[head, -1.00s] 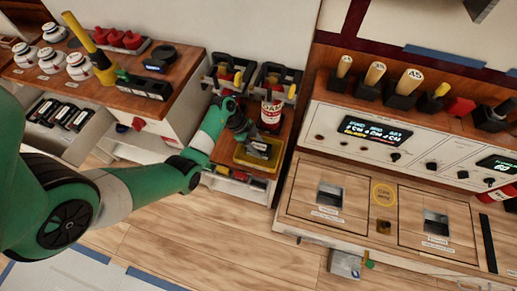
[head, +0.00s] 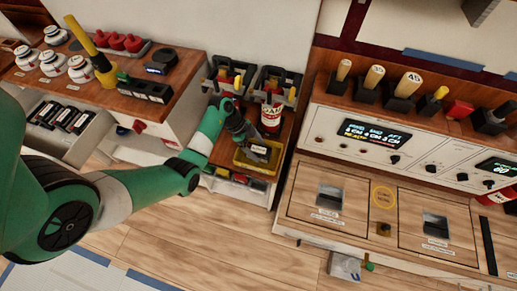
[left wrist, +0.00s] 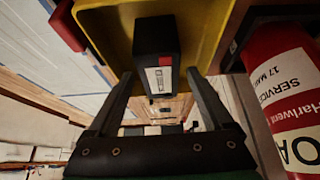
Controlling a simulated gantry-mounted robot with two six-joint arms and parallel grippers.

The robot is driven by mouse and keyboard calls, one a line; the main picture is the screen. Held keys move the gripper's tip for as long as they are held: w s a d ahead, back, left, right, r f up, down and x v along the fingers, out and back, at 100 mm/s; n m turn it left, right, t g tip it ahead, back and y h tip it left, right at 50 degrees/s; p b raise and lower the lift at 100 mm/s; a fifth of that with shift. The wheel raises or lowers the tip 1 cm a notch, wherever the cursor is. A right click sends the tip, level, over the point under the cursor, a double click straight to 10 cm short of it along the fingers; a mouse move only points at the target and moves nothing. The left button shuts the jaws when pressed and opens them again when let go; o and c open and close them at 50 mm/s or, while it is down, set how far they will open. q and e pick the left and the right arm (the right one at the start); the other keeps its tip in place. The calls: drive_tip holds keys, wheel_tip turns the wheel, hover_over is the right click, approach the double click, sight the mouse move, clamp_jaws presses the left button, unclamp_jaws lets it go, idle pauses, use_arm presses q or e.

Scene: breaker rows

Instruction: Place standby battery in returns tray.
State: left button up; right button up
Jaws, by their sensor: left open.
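The standby battery, a black block with a white and red label (left wrist: 158,62), is in the yellow returns tray (left wrist: 100,38). In the head view the battery (head: 259,150) shows inside the tray (head: 252,168) on the small wooden-topped cabinet. My left gripper (head: 246,139) is over the tray from the left. In the left wrist view its two fingers (left wrist: 160,76) are open on either side of the battery's near end, with gaps to both sides. The battery's underside is hidden. My right gripper is not in view.
A red and white bottle (head: 270,116) stands close behind the tray, and close right in the wrist view (left wrist: 292,95). Two dark bins (head: 276,80) stand behind it. A counter with white jars (head: 80,66) is left, a control console (head: 400,140) right.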

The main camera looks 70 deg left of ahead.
use_arm(q)
drive_tip(key=p+v, duration=0.3)
drive_tip(key=v, duration=0.7)
drive_tip(key=shift+a+r, duration=0.2)
drive_tip(key=shift+r, duration=0.1)
